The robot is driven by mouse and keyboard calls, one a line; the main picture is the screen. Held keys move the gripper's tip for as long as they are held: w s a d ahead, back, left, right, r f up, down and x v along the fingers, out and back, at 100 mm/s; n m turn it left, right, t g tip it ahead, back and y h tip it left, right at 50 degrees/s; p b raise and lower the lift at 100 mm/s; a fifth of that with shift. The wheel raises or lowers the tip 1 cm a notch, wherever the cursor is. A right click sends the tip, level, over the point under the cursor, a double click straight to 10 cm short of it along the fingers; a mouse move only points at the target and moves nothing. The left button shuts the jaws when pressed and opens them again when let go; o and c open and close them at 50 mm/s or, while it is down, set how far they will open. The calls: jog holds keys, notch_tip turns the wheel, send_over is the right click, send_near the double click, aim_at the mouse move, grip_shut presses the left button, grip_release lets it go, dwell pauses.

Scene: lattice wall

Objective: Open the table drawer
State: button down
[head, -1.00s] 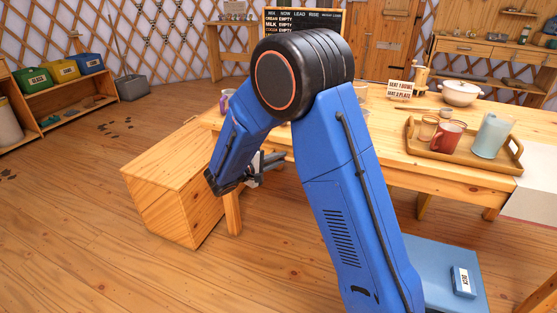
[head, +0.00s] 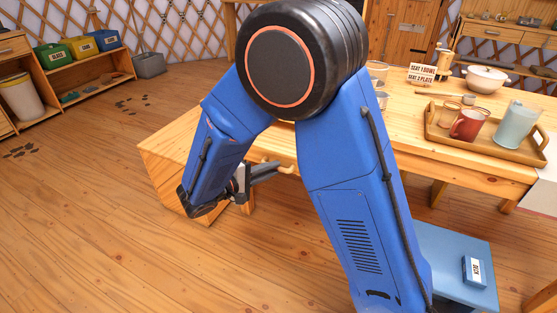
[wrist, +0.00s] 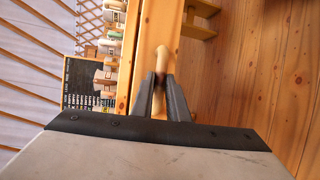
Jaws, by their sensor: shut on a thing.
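The wooden table (head: 420,150) stands right of centre in the head view. My gripper (head: 272,170) is low at its front edge, left of my upper arm. A pale wooden handle (head: 287,169) shows at the fingertips. In the wrist view, my gripper (wrist: 159,98) is shut on the handle (wrist: 160,65), which sits between the two dark fingers. A plank-like wooden front (wrist: 150,32) runs behind it. My arm hides most of the drawer front in the head view, so I cannot tell how far it is out.
A tray (head: 490,150) with a red mug (head: 468,124) and a blue jug (head: 516,122) is on the table. A blue surface with a labelled box (head: 474,271) is at lower right. The floor at left front is clear.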

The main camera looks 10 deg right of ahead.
jog(key=shift+s+a, duration=0.7)
jog(key=shift+s, duration=0.25)
jog(key=c, duration=1.7)
grip_release()
jog(key=v, duration=1.7)
jog(key=shift+s+a, duration=0.1)
jog(key=shift+a, duration=0.05)
jog(key=shift+r, duration=0.1)
